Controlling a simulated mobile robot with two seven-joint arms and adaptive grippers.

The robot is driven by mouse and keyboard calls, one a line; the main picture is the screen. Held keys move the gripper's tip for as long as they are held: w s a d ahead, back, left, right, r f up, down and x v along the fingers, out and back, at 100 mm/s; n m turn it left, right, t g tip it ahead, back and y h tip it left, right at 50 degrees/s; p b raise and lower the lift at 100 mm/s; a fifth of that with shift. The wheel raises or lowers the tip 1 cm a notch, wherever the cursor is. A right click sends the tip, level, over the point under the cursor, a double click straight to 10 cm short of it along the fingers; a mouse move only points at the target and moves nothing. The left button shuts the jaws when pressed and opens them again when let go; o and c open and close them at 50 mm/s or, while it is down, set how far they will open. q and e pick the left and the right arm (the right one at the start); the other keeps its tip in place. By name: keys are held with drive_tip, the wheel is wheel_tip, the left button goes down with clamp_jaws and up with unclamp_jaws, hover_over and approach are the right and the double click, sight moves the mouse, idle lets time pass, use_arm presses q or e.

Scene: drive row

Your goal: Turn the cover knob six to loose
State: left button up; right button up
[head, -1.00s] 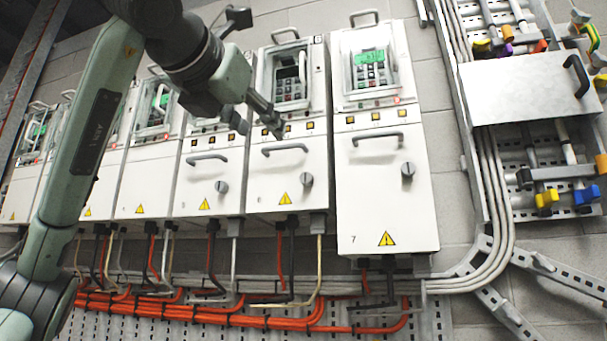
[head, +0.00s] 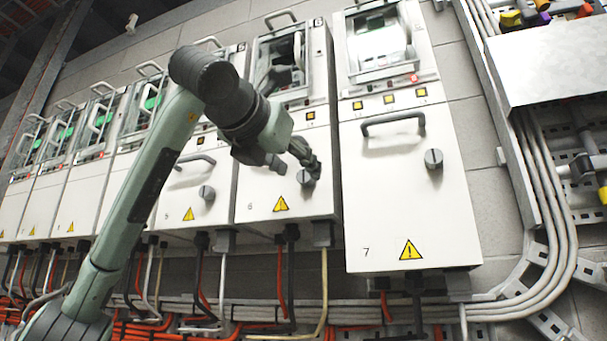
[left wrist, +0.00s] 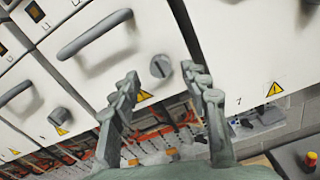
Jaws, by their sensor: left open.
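The cover knob of drive six is a grey round knob (head: 305,180) low on the right of its white cover (head: 250,190). The cover carries a yellow warning triangle. My left gripper (head: 291,163) is open in front of this cover, and one finger partly overlaps the knob in the head view. In the left wrist view the knob (left wrist: 160,67) shows between the spread fingertips (left wrist: 160,76). The fingers do not appear closed on it, and I cannot tell whether they touch it. My right gripper is out of view.
Drive seven (head: 408,190) stands to the right, with its own handle and knob (head: 433,159). Drive five's knob (head: 207,193) is to the left. Cables (head: 325,290) hang below the drives. Drive six's cover handle (left wrist: 95,35) lies up-left of the knob in the wrist view.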

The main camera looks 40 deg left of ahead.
sight(303, 176)
use_arm(q)
drive_tip(key=shift+x, duration=1.85)
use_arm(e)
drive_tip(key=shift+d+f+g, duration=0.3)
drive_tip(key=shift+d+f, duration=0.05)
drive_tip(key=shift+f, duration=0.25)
use_arm(q)
drive_tip(key=shift+c, duration=0.2)
clamp_jaws()
